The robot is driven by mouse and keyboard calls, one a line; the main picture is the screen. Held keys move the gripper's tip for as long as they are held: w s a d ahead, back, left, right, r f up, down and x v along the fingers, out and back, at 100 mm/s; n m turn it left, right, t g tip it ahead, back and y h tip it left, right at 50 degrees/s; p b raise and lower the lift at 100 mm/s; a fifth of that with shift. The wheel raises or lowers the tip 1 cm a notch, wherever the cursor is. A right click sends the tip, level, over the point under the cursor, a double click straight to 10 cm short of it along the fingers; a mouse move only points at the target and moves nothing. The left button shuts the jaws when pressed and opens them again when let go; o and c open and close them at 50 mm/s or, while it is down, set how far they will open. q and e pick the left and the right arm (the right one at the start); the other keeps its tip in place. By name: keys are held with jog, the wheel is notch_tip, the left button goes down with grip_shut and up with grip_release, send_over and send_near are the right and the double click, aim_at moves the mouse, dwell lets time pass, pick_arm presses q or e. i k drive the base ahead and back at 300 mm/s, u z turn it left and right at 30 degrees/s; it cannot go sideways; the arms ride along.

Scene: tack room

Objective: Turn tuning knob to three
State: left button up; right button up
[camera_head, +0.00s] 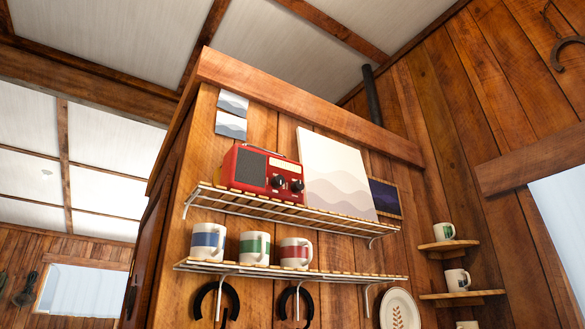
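A red radio (262,171) stands on the left part of the upper wall shelf (300,211). Its dark speaker grille (250,168) is on the left of its front. Two dark knobs show on the right of the front: a left knob (278,181) and a right knob (297,186). I cannot tell which one is the tuning knob, and any numbers are too small to read. Neither of my grippers is in view.
A pale picture panel (335,170) leans beside the radio, with a small dark picture (385,197) to its right. Three striped mugs stand on the lower shelf (330,276): blue (207,241), green (254,247), red (294,252). Corner shelves (462,297) hold more mugs.

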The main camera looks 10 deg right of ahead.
aim_at(297, 185)
jog(key=z, duration=0.4)
jog(key=k, duration=0.9)
jog(key=u, duration=0.3)
jog(key=i, duration=0.8)
jog(key=z, duration=0.15)
jog(key=k, duration=0.4)
jog(key=u, duration=1.05)
jog(key=i, duration=0.65)
jog(key=z, duration=0.7)
jog(key=i, duration=0.45)
jog(key=z, duration=0.45)
